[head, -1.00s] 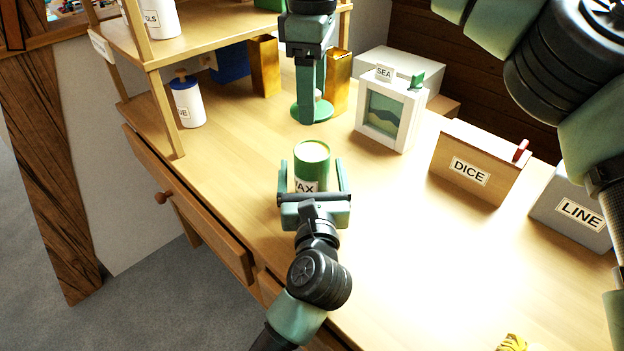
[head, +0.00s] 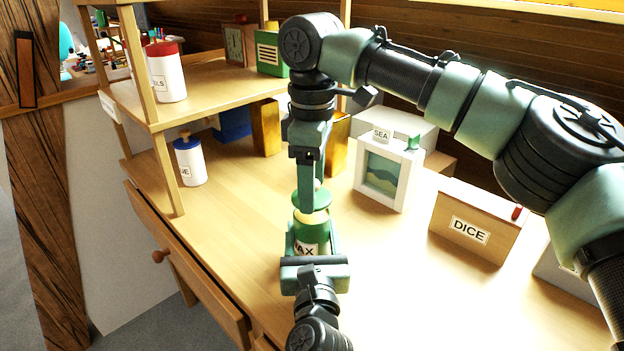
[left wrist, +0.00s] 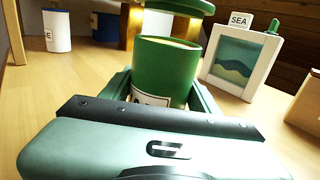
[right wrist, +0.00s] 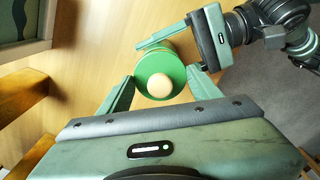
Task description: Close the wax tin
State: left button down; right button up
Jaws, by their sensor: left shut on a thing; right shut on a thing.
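The wax tin (head: 311,238) is a green cylinder with a white label reading "AX". It stands upright on the table, and its pale yellow top shows. My left gripper (head: 312,243) is shut around its sides. The lid hangs level over the tin. In the left wrist view a gap shows between the lid (left wrist: 182,6) and the rim of the tin (left wrist: 166,68). In the right wrist view the lid (right wrist: 152,63) hides most of the tin.
A white "SEA" picture box (head: 388,175) and a wooden "DICE" box (head: 470,228) stand to the right. A shelf (head: 215,88) with jars is at the left, and gold blocks (head: 265,128) stand behind. The table between the tin and the "DICE" box is clear.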

jog(key=shift+f, duration=0.15)
jog(key=shift+f, duration=0.75)
jog(key=shift+f, duration=0.6)
dwell(0.3)
jog(key=o, duration=1.5)
jog(key=shift+o, duration=0.2)
notch_tip(320, 180, up, 12)
pick_arm(q)
jog(key=shift+c, duration=1.5)
grip_release()
